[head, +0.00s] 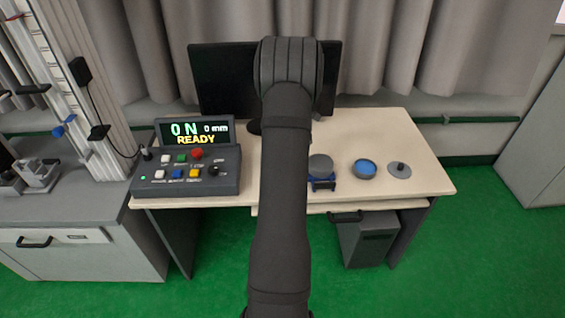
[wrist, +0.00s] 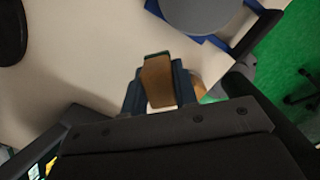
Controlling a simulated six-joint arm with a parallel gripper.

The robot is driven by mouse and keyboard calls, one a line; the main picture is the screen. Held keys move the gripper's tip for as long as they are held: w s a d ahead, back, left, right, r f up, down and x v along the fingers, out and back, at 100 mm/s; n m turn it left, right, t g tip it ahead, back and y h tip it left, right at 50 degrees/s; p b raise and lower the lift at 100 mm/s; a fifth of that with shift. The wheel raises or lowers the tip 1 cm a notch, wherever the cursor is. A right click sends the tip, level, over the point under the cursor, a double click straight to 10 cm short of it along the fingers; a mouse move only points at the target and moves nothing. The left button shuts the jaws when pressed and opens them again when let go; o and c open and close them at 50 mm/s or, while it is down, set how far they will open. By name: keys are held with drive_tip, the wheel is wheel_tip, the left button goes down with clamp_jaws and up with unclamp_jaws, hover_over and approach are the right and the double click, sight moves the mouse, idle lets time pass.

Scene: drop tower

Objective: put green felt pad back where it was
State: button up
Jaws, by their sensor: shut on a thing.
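My gripper (wrist: 157,85) is shut on a small tan-brown block with a dark green upper edge, which appears to be the green felt pad (wrist: 155,57). The pad sits between the two dark fingers, above the pale table (wrist: 75,60). In the head view my own arm hides the gripper and the pad. A grey round plate on a blue stand (head: 322,182) is on the table just right of my arm; it also shows at the top of the wrist view (wrist: 200,12). The pad's former place cannot be made out.
A blue-filled round dish (head: 365,168) and a grey disc with a knob (head: 399,171) stand on the right of the table. A control box (head: 187,172) with buttons and a lit display is at the left. A dark monitor (head: 222,80) stands behind.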

drive_tip(key=w+a+f, duration=0.2)
drive_tip(key=a, duration=0.1)
drive_tip(key=w+a+f, duration=0.1)
drive_tip(key=shift+w+a+f, duration=0.1)
drive_tip(key=shift+a+f, duration=0.15)
drive_tip(key=shift+a, duration=0.05)
drive_tip(key=shift+f, duration=1.9)
drive_tip(key=shift+f, duration=0.15)
drive_tip(key=o, duration=1)
drive_tip(key=r, duration=0.8)
drive_tip(key=s+a+r, duration=0.1)
drive_tip(key=r, duration=0.3)
drive_tip(key=shift+r, duration=0.15)
